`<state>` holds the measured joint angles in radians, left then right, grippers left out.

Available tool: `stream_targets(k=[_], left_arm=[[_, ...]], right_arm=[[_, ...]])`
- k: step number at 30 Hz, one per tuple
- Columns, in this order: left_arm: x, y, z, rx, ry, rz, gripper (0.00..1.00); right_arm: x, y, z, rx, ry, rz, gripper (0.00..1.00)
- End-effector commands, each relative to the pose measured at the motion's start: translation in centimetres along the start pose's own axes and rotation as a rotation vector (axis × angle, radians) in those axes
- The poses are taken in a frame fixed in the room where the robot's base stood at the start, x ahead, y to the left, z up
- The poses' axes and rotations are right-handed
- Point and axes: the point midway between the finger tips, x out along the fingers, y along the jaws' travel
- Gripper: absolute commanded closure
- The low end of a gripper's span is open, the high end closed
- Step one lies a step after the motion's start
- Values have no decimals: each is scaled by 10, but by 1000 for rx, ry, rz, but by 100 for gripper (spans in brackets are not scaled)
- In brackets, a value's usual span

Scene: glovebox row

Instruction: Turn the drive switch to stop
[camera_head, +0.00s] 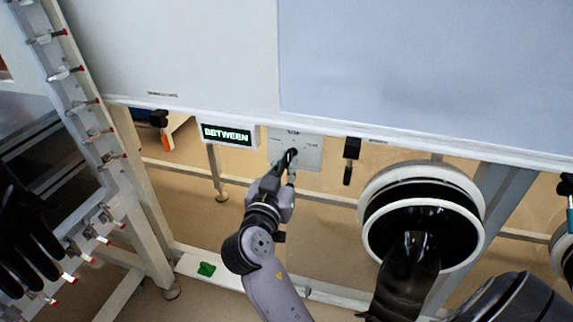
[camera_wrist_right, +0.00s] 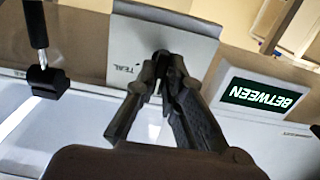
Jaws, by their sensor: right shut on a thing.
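The drive switch is a small dark knob (camera_head: 292,152) on a pale grey panel (camera_head: 310,156) below the cabinet's front edge. Small labels on the panel are too small to read surely in the head view; in the wrist view one on the panel (camera_wrist_right: 150,32) looks like "TEAL". A display (camera_head: 227,134) left of the panel reads "BETWEEN" in green; it shows upside down in the wrist view (camera_wrist_right: 262,97). My right gripper (camera_head: 289,160) is shut on the knob, and its fingers (camera_wrist_right: 168,72) hide most of it. My left gripper is not in view.
A dark handle (camera_head: 351,150) hangs right of the panel, and another with an orange end (camera_head: 160,120) hangs left. A round white glove port (camera_head: 424,205) with a black glove stands at the right. A metal frame with red-tipped fittings (camera_head: 85,130) and a black glove (camera_head: 28,240) are at left.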

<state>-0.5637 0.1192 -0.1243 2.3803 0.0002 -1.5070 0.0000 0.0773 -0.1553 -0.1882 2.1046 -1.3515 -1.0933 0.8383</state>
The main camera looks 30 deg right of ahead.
Motion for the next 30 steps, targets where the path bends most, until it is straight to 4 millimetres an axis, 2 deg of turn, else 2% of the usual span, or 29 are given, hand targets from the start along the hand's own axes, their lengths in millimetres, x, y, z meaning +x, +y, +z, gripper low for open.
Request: stream_targets(k=[3, 4, 12, 25, 30], left_arm=[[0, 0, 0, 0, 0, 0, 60], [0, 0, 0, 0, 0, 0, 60], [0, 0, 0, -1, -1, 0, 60], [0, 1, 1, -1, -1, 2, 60], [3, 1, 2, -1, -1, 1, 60]], right_arm=[[0, 0, 0, 2, 2, 0, 100], [0, 0, -1, 2, 2, 0, 88], [0, 0, 0, 3, 1, 0, 70], [0, 0, 0, 7, 1, 0, 70], [0, 0, 0, 70, 2, 0, 70]])
